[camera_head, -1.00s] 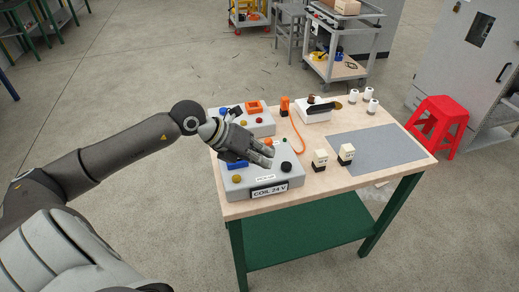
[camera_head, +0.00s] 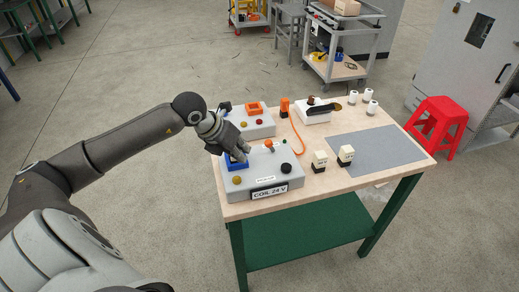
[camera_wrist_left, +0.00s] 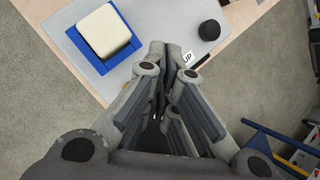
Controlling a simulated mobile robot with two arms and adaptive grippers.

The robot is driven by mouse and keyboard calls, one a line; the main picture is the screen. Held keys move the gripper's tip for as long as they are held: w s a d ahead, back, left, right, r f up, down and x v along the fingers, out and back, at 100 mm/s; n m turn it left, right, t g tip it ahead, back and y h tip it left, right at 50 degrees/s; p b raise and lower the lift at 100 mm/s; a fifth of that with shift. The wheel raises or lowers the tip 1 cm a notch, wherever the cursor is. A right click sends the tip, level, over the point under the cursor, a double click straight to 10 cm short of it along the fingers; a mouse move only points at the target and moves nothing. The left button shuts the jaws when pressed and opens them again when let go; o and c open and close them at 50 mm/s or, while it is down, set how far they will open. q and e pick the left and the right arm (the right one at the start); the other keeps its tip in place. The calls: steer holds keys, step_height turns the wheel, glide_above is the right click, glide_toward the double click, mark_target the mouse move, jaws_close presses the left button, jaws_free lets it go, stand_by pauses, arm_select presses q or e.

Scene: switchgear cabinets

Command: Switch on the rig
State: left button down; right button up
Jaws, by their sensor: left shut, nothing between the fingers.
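The rig is a grey box labelled COIL 24 V (camera_head: 290,182) at the table's near left corner. It carries a blue socket (camera_head: 235,166), a yellow button (camera_head: 237,180), a black knob (camera_head: 286,167), a green lamp (camera_head: 285,142) and a small orange-tipped part (camera_head: 268,144). My left gripper (camera_head: 242,156) is shut and empty, its fingers over the box beside the blue socket and partly hiding it. In the left wrist view the closed fingertips (camera_wrist_left: 167,47) lie between a cream block (camera_wrist_left: 103,32) in a blue frame and a black knob (camera_wrist_left: 209,30). My right gripper is not in view.
A second grey box (camera_head: 262,127) with an orange socket stands behind. The mat is clear.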

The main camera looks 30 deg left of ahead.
mark_target(271, 146)
arm_select(q)
steer(key=p+x, duration=0.2)
steer(key=x, duration=0.4)
steer(key=shift+w+d+f, duration=0.15)
steer(key=shift+w, duration=0.1)
steer(key=shift+w+p, duration=0.55)
steer(key=shift+w, duration=0.5)
steer(key=shift+w+p, duration=0.35)
steer(key=shift+w, duration=0.7)
steer(key=shift+a, duration=0.3)
